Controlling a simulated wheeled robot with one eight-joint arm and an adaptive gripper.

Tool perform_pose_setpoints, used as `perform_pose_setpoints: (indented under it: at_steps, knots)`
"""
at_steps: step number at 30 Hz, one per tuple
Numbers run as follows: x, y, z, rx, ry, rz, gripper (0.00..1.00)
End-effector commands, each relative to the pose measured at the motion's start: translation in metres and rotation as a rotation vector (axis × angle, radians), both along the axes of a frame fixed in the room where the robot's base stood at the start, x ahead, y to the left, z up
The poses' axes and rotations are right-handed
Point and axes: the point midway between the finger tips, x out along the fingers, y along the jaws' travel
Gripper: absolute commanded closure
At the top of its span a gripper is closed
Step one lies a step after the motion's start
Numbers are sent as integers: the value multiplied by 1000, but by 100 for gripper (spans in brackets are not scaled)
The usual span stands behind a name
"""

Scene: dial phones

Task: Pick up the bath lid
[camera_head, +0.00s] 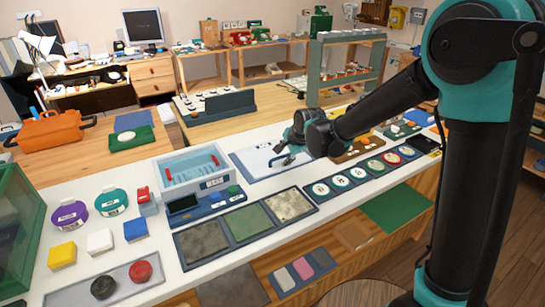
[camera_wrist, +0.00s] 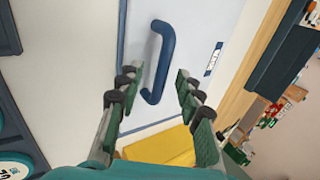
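The bath lid (camera_head: 252,166) is a flat white panel with a blue-grey edge, lying on the white counter right of the open white bath (camera_head: 163,175). In the wrist view the lid (camera_wrist: 199,35) fills the upper middle, with a dark blue curved handle (camera_wrist: 166,46) standing up from it. My gripper (camera_head: 285,152) is low over the lid. In the wrist view my gripper (camera_wrist: 157,83) is open, with one finger on each side of the handle. The handle lies between the fingertips; I cannot tell whether either finger touches it.
Right of the lid is a dark strip with several round dials (camera_head: 358,173). In front lie dark-framed textured panels (camera_head: 250,221). A yellow block (camera_wrist: 160,148) sits below the lid in the wrist view. An orange toolbox (camera_head: 50,130) stands at the left.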

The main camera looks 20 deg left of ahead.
Motion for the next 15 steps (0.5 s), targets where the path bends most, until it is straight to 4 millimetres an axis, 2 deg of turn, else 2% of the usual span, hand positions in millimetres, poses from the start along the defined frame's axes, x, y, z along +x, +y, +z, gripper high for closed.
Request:
perform_pose_setpoints:
  at_steps: [1, 10, 15]
  knots:
    - [0, 0, 0, 0, 0, 0, 64]
    - [0, 0, 0, 0, 0, 0, 100]
    - [0, 0, 0, 0, 0, 0, 100]
